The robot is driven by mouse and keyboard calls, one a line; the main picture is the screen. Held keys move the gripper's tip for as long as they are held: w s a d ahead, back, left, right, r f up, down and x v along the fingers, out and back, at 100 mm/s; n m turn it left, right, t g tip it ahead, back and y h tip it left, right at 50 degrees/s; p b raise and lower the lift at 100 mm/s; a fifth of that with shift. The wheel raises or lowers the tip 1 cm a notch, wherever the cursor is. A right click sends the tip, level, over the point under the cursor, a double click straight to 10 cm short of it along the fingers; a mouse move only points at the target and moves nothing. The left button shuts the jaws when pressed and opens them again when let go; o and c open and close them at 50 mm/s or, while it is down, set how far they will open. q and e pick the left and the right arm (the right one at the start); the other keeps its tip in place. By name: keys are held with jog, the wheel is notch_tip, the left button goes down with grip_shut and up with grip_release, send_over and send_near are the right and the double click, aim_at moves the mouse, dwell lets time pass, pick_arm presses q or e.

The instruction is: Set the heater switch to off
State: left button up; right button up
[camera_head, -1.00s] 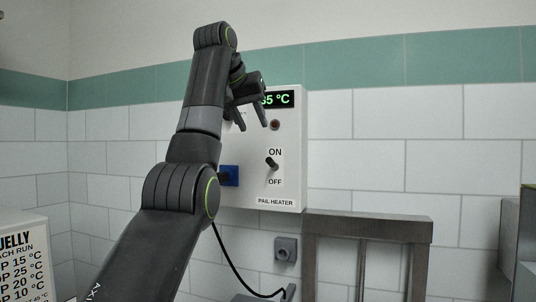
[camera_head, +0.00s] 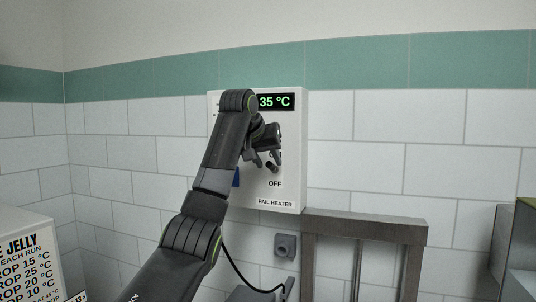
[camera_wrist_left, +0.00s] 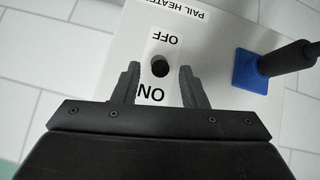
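The pail heater (camera_head: 292,140) is a white wall box with a green 35 °C display. Its heater switch (camera_head: 271,167) is a small black lever between the ON and OFF labels, partly hidden by my gripper. In the left wrist view, the switch (camera_wrist_left: 160,67) shows end-on as a dark round tip, so I cannot tell which way it is set. My left gripper (camera_head: 264,160) is in front of the panel. In the wrist view its fingers (camera_wrist_left: 160,84) are apart, one on each side of the switch, with visible gaps. My right gripper is not in view.
A blue square mount (camera_wrist_left: 250,72) with a black handle sits beside the switch. A grey frame (camera_head: 365,229) stands lower right of the heater. A white sign with drop temperatures (camera_head: 24,262) is at the lower left. A black cable hangs below the heater.

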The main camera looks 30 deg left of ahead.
pick_arm(q)
jog(key=shift+w+f, duration=0.25)
grip_shut()
jog(key=shift+f+b, duration=0.3)
jog(key=shift+b, duration=0.4)
jog(key=shift+s+d+f+t+y+b, duration=0.1)
jog(key=shift+f+t+y+b, duration=0.5)
jog(key=shift+t+b, duration=1.9)
jog(key=shift+s+a+f+t+y+b, duration=0.15)
jog(key=shift+f+t+b, duration=0.75)
jog(key=shift+b, duration=3.35)
jog(key=shift+d+f+t+y+b, duration=0.25)
jog(key=shift+f+t+b, duration=1)
jog(key=shift+b, duration=2.1)
jog(key=shift+a+r+t, duration=0.1)
jog(key=shift+r+t, duration=0.15)
jog(key=shift+r, duration=0.05)
grip_release()
jog(key=shift+s+r, duration=0.1)
